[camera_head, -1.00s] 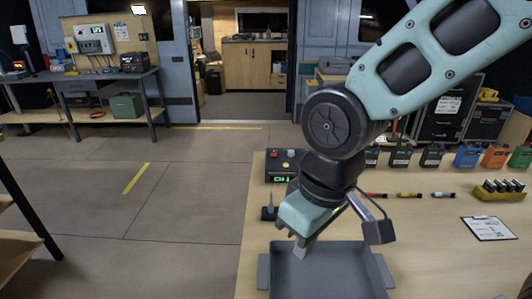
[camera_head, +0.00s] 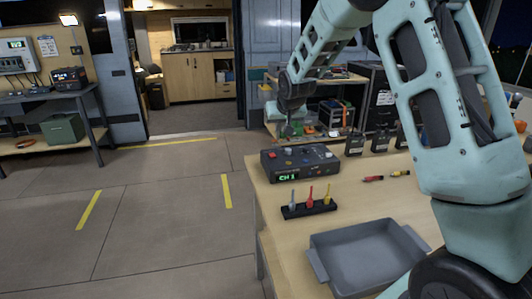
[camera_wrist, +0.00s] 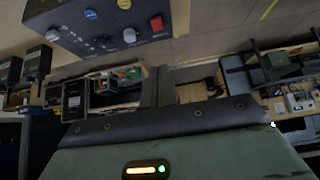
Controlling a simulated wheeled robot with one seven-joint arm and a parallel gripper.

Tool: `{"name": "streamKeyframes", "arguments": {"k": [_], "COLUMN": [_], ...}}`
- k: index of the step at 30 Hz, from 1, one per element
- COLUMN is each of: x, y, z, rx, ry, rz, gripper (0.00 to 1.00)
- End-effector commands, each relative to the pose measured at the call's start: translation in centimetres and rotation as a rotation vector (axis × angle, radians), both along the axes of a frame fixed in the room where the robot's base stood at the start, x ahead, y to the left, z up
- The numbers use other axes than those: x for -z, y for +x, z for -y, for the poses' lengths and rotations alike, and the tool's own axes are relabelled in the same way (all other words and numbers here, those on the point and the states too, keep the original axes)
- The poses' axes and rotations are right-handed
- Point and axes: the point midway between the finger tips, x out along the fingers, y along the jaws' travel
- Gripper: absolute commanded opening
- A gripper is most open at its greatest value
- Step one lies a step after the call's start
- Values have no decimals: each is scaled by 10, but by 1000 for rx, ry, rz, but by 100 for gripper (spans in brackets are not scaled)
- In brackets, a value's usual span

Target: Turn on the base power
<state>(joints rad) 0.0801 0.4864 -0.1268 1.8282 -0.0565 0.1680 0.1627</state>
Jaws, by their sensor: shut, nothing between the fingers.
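The base unit (camera_head: 301,164) is a dark box with a green "CH 1" display, standing on the near table's left corner. A red switch (camera_head: 271,154) sits on its top left. I cannot tell the switch's position. My gripper (camera_head: 290,132) appears small just behind the base unit, apart from the switch, shut and empty. Its fingertips are hard to make out.
A grey tray (camera_head: 322,276) and a black holder (camera_head: 291,212) with several coloured pegs stand in front of the unit. Black radios (camera_head: 355,145) stand to its right. Open floor lies left of the table. My arm covers the right side.

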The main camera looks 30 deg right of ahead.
Motion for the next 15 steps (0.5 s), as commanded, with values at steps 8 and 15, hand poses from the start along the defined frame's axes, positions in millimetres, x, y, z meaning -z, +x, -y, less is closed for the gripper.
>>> {"name": "streamKeyframes", "arguments": {"k": [8,15], "x": [2,26], "y": [1,18], "z": [-1,5], "rx": [-1,-1], "ry": [1,1], "rz": [-2,-7], "gripper": [0,0]}}
